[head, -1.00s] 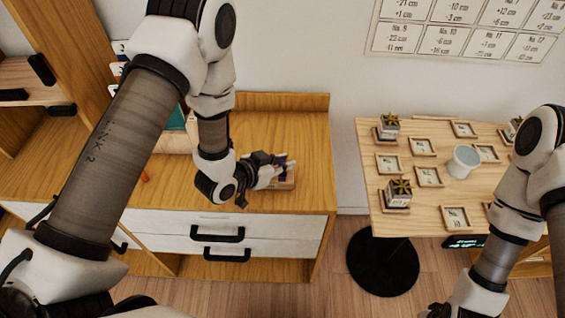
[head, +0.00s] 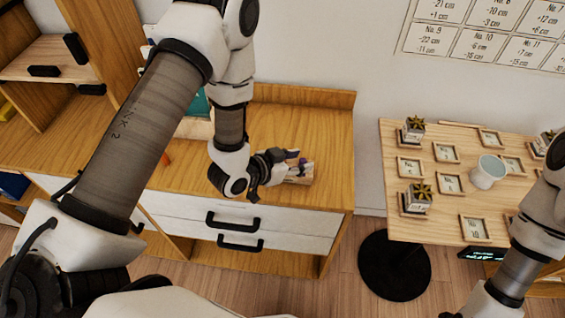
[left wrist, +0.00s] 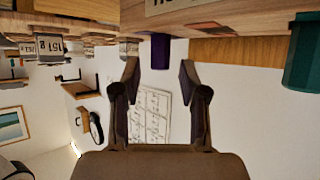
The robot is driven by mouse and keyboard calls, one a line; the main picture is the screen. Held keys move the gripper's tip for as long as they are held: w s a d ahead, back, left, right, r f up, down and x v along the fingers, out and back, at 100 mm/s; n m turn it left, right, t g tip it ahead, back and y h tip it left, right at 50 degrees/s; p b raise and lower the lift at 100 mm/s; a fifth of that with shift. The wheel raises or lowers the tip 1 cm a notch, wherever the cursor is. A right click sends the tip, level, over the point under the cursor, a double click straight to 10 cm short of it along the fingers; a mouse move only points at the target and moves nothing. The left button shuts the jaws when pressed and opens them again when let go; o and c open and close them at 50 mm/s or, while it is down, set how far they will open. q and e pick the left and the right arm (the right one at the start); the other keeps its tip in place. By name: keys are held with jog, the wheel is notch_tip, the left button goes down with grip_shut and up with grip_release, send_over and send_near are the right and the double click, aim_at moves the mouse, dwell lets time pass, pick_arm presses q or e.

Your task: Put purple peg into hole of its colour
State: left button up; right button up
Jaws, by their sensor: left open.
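The purple peg (head: 303,161) shows as a small dark patch at the wooden block (head: 303,178) on the cabinet top. In the left wrist view, which looks upside down, the peg (left wrist: 160,51) sticks out from a wooden surface (left wrist: 220,22). My left gripper (head: 291,161) is open beside the block. In the left wrist view its fingertips (left wrist: 159,72) stand apart, with the peg in line with the gap, seemingly just beyond the tips. No contact is visible. The peg's far end and any hole of its colour are hidden. My right gripper is out of view.
The wooden cabinet (head: 330,130) has a raised back edge and drawers with dark handles. A teal object (left wrist: 302,55) stands near the block. A side table (head: 450,225) at right holds small frames, a white cup (head: 488,171) and star-topped boxes (head: 417,197). A gap separates cabinet and table.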

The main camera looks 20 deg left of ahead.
pick_arm(q)
jog(key=p+v, duration=0.3)
jog(key=v, duration=0.7)
jog(key=s+a+f+n+g+y, duration=0.2)
jog(key=s+f+g, duration=0.3)
jog(key=s+f, duration=0.3)
jog(key=s+a+f+n+g+y, duration=0.2)
jog(key=s+f+n+g+y, duration=0.2)
jog(key=s+f, duration=0.4)
jog(key=shift+s+a+g, duration=0.4)
jog(key=shift+s+g, duration=0.4)
jog(key=shift+s, duration=0.25)
jog(key=shift+f, duration=0.15)
jog(key=shift+w+d, duration=0.1)
